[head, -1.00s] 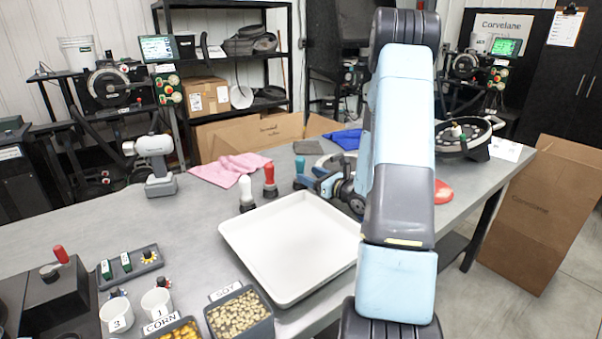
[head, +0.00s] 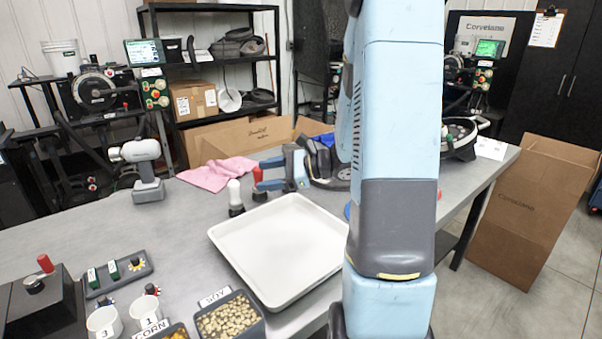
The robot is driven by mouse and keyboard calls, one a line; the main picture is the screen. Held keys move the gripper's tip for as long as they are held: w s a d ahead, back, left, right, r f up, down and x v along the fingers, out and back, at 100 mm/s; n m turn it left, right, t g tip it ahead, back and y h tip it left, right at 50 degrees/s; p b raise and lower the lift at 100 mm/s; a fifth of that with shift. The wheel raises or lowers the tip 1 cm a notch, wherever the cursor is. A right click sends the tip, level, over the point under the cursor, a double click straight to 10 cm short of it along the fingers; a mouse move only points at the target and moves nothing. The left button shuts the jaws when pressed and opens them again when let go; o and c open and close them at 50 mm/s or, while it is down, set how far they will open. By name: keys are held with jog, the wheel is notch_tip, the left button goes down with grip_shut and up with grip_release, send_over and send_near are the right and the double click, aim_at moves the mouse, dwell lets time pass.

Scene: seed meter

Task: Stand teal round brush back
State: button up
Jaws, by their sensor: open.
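My gripper (head: 268,174) is open above the back edge of the white tray, with its fingers pointing left. Its fingertips overlap the red-handled brush (head: 258,177) in the picture; I cannot tell whether they touch it. A white-handled brush (head: 235,194) stands upright just left of it. I cannot make out the teal round brush now; my gripper and arm cover the spot where a teal handle showed earlier. Nothing is clearly held between the fingers.
The empty white tray (head: 222,236) lies in front of the brushes. A pink cloth (head: 215,175) lies behind them on the grey table (head: 60,228). A soy bin (head: 258,328), cups and a cordless tool (head: 147,172) stand left and in front. My arm hides the table's right part.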

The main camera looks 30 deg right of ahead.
jog(key=s+a+r+n+g+h, duration=0.2)
jog(key=s+a+r+n+g, duration=0.15)
jog(key=s+n, duration=0.3)
jog(key=s+a+r+n+g+h, duration=0.25)
jog(key=s+a+n, duration=0.25)
jog(key=s, duration=0.3)
jog(key=s+d+r+n+t+h, duration=0.3)
jog(key=s+d+r+n+h, duration=0.2)
jog(key=s+n+h, duration=0.3)
jog(key=shift+s+d+r+t, duration=0.3)
jog(key=shift+s+d+r, duration=0.1)
jog(key=shift+s+r, duration=0.25)
